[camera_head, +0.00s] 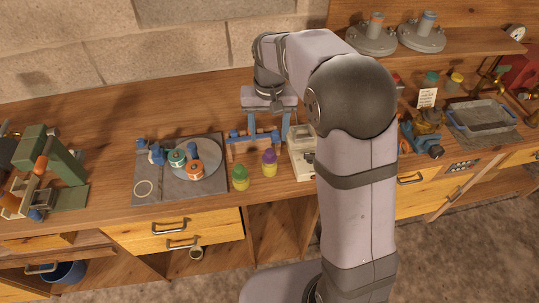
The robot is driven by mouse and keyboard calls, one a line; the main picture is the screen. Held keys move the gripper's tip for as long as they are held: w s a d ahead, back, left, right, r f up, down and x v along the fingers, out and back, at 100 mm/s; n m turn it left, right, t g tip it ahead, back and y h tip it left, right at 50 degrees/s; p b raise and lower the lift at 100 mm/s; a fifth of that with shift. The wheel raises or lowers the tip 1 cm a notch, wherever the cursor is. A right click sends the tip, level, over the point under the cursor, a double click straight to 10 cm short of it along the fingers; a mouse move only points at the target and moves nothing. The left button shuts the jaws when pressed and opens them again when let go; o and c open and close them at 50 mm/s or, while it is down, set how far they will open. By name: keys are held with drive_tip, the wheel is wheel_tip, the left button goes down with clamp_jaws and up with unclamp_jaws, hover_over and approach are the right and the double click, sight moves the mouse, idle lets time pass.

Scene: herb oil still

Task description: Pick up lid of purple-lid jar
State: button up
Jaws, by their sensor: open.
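The purple-lid jar (269,169) stands upright on the bench near its front edge, left of my arm. Its body is yellowish, and its purple lid (269,156) sits on top. My gripper (267,127) is open, with its fingers pointing down. It appears behind the jar in the picture, above or near a small wooden rack, and apart from the lid. I cannot tell its exact height. No object shows between the fingers.
A green-lid jar (240,178) stands just left of the purple-lid jar. The wooden rack with blue parts (255,143) is behind both. A grey board (150,190) with spools lies further left. A pale box-like device (301,160) stands to the right, partly hidden by my arm.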

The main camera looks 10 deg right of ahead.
sight(269, 151)
drive_tip(key=shift+s+d+f+m, duration=0.1)
drive_tip(key=shift+s+f+m, duration=0.05)
drive_tip(key=shift+s+m, duration=0.35)
drive_tip(key=shift+s+f+p, duration=0.1)
drive_tip(key=shift+f+p, duration=1.55)
drive_tip(key=shift+f, duration=2.05)
drive_tip(key=c, duration=1.1)
